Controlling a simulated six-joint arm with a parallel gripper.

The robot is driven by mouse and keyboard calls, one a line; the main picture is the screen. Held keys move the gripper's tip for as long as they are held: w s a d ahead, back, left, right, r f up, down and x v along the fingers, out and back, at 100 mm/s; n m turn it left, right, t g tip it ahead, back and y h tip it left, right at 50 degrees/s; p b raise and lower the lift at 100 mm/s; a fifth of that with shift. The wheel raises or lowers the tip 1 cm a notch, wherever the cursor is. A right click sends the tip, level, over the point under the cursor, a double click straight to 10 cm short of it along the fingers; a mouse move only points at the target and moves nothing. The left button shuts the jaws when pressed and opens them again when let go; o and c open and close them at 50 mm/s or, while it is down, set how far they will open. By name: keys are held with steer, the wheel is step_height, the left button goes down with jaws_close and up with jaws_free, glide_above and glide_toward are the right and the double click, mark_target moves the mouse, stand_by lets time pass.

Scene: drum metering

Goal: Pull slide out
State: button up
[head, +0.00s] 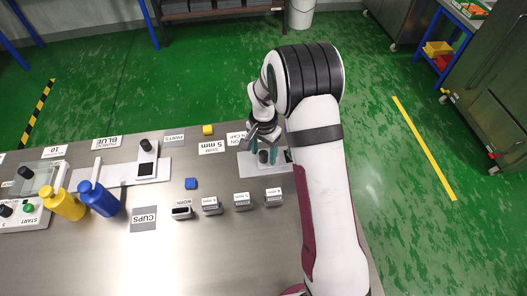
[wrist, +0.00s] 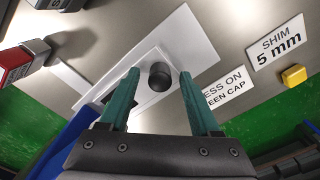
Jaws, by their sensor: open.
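My gripper (head: 264,146) is over the white fixture plate (head: 246,170) near the far edge of the bench. A round black knob (head: 263,157) stands on this plate, partly hidden by my gripper. In the wrist view the black knob (wrist: 160,77) lies between the two teal fingers of my gripper (wrist: 159,74). The fingers are open, with a gap to the knob on both sides. I cannot tell how far above the knob the fingertips are. The white plate (wrist: 187,40) also shows in the wrist view, with a dark part beside the left finger.
Several small labelled grey blocks (head: 243,202) stand in a row nearer me. A blue block (head: 191,183), a yellow block (head: 208,130), a yellow bottle (head: 66,205) and a blue bottle (head: 101,199) are to the left. Another white plate (head: 118,173) carries a black knob. The front middle is bare.

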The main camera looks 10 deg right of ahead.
steer(key=shift+f, duration=0.2)
jaws_close()
stand_by(1.4)
